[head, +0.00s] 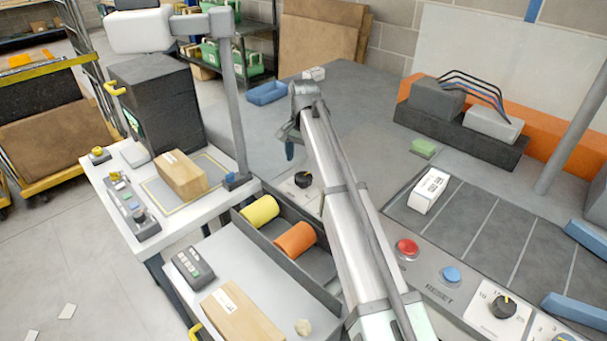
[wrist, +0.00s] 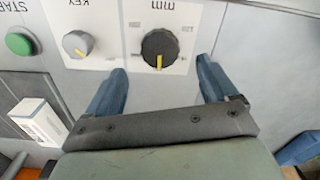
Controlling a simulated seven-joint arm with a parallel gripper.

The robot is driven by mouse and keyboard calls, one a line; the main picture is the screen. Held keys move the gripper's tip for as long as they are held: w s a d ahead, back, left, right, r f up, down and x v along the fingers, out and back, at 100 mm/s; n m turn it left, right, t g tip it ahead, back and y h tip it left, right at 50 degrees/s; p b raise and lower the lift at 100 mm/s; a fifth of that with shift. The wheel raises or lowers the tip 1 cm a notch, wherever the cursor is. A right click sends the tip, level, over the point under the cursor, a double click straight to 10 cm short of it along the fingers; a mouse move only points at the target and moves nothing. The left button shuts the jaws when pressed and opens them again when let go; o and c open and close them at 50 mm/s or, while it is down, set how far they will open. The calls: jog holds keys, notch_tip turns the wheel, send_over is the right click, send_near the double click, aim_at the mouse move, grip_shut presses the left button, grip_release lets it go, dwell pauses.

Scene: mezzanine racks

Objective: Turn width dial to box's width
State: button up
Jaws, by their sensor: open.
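The black dial (wrist: 160,48) on a white plate marked "mm" shows in the wrist view; its yellow pointer points down in the picture. The same dial appears in the head view (head: 303,180), just below my gripper. My gripper (wrist: 161,68) is open and empty, one blue finger on each side below the dial, apart from it. In the head view my gripper (head: 290,138) is above the bench. A cardboard box (head: 181,174) lies on the left table, inside a yellow outline. Another cardboard box (head: 240,314) lies at the front. I cannot tell which box is meant.
A grey key knob (wrist: 77,44) and a green start button (wrist: 20,43) sit left of the dial in the wrist view. A white box (head: 429,190) lies on the dark panel. Yellow (head: 259,211) and orange (head: 295,238) rolls lie left of my arm. Another dial (head: 503,306) is lower right.

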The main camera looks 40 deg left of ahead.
aim_at(304, 176)
notch_tip(304, 176, down, 6)
jog(key=shift+f, duration=0.25)
jog(key=shift+c, duration=0.5)
jog(key=c, duration=1)
jog(key=shift+o, duration=0.2)
jog(key=n, duration=0.5)
jog(key=shift+n, duration=0.4)
jog(key=n, duration=0.6)
